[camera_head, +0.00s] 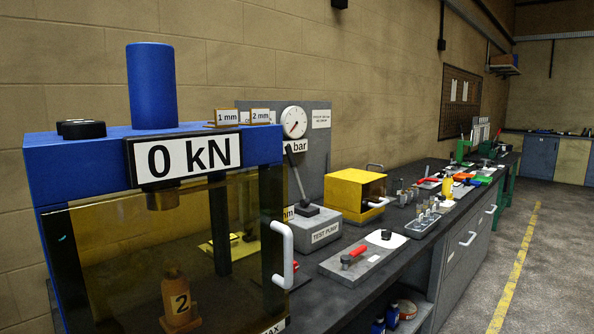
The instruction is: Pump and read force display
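The force display (187,158) on the front of the blue press frame (90,165) reads "0 kN". A blue cylinder (152,88) stands on top of the frame, and a brass-coloured ram end (162,199) shows below the display. Behind the amber guard, a brown piece marked "2" (178,302) stands below the ram, apart from it. The guard has a white handle (284,255) and appears shut. The grey test pump (318,226) stands to the right, its lever (297,178) tilted up. A round gauge (294,122) is on the panel behind. Neither gripper is in view.
A yellow box (354,193) with a handle stands past the pump. A grey plate with a red-handled tool (354,255) lies on the dark bench. Trays and small parts fill the bench farther back. The floor (530,260) at right is clear, with a yellow line.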

